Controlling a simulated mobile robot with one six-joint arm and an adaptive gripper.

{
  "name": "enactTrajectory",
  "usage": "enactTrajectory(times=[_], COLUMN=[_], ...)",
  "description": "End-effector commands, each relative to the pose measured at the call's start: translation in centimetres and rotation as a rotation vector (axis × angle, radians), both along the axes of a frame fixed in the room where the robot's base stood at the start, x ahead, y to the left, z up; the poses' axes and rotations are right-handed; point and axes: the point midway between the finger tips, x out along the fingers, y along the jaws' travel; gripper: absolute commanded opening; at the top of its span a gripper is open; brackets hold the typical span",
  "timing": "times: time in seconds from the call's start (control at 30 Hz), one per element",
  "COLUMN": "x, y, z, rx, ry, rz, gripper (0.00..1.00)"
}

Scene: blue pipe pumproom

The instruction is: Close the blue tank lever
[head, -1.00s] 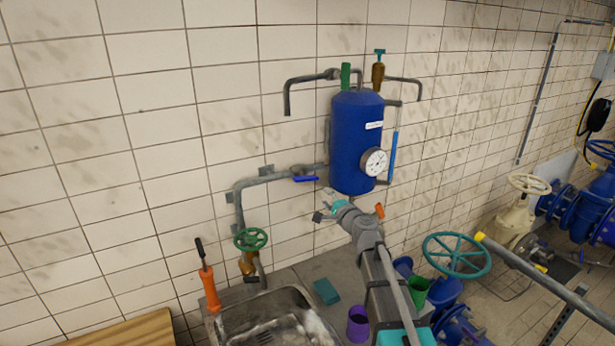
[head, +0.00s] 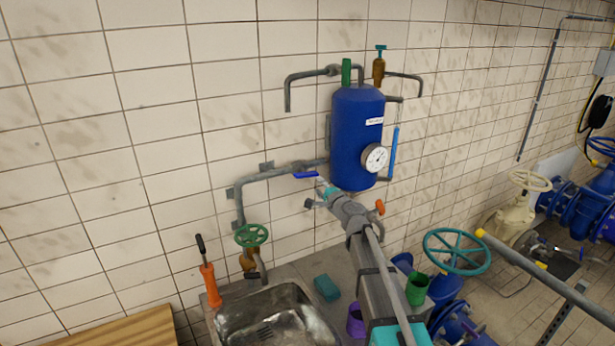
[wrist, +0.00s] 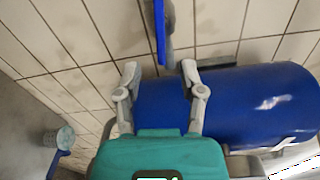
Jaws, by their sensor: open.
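The blue tank (head: 357,140) hangs on the tiled wall with a round gauge on its front. The blue lever (head: 304,175) sits on the grey pipe just left of the tank's lower part and lies roughly along that pipe. In the wrist view the lever (wrist: 159,32) stands above the gap between my fingertips, and the tank (wrist: 250,105) fills the right side. My gripper (wrist: 159,68) is open with nothing between its fingers. In the head view my gripper (head: 316,193) is just below the lever's right end, near the tank's bottom; contact cannot be told.
Below are a metal sink (head: 272,318), a green handwheel (head: 251,236), an orange-handled tool (head: 210,285), a teal sponge (head: 327,288) and green (head: 417,289) and purple (head: 355,321) cups. A teal handwheel (head: 457,252) stands to the right. The wall left of the pipe is clear.

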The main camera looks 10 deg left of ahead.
Motion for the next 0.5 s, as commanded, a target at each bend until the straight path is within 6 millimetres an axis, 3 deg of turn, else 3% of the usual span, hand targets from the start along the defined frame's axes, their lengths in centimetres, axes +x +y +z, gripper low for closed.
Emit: enactTrajectory(times=[0.2,0.5], x=[3.3,6.3], y=[2.1,4.1], z=[0.0,0.0], rx=[0.000,0.000], ry=[0.000,0.000], rz=[0.000,-0.001], gripper=[0.51,0.51])
